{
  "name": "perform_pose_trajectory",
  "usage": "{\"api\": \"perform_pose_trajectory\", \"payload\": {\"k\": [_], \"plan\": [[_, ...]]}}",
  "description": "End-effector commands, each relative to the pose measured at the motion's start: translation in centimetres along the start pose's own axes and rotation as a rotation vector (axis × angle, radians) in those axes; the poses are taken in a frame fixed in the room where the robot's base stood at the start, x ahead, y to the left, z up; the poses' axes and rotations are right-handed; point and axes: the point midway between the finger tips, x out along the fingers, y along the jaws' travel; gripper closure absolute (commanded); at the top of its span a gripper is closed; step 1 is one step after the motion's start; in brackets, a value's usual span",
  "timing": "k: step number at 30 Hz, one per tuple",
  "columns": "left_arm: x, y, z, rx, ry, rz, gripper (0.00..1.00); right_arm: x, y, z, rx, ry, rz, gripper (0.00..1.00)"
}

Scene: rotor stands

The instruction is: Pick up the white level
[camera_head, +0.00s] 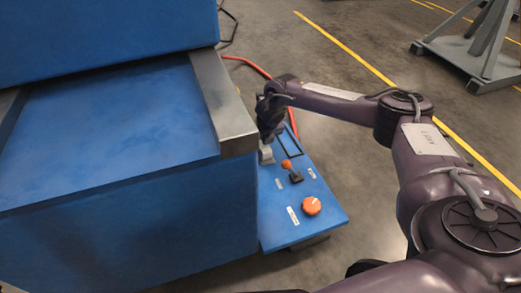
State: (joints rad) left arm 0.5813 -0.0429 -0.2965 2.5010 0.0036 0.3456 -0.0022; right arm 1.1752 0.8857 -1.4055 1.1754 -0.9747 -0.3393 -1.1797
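A small whitish block (266,154), which may be the white level, sits at the left edge of the blue control panel (325,217), beside the grey metal edge of the large blue machine. My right gripper (269,136) points down right above this block. Its dark fingers are small and partly merge together, so I cannot tell whether they are open, shut or touching the block. My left gripper is not in view.
The blue machine (130,210) fills the left. A red hose (250,66) runs behind. A grey stand (470,58) is far right.

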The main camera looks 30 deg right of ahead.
Motion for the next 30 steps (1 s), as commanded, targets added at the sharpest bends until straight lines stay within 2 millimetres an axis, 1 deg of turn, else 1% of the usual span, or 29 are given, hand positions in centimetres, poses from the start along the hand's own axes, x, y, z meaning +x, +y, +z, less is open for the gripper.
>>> {"api": "perform_pose_trajectory", "payload": {"k": [1, 2, 9, 10, 21, 23, 30], "plan": [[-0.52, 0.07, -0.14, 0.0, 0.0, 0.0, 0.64, 0.54, -0.02, -0.01, 0.002, -0.001, 0.0, 0.44], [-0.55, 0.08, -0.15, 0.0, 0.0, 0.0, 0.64, 0.6, -0.04, 0.02, 0.002, -0.001, 0.0, 0.44], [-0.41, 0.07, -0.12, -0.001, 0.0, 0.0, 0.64, 0.5, -0.02, 0.1, 0.001, -0.001, 0.0, 0.44], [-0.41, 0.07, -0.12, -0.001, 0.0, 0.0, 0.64, 0.5, -0.02, 0.1, 0.001, -0.001, 0.0, 0.45], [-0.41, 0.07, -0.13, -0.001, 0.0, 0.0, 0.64, 0.51, -0.03, 0.08, 0.001, -0.001, 0.0, 0.93], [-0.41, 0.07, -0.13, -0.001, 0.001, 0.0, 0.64, 0.47, -0.01, 0.14, 0.002, -0.002, 0.001, 1.0], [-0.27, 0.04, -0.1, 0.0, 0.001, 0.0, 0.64, 0.29, -0.02, 0.21, 0.002, -0.002, 0.001, 1.0]]}}
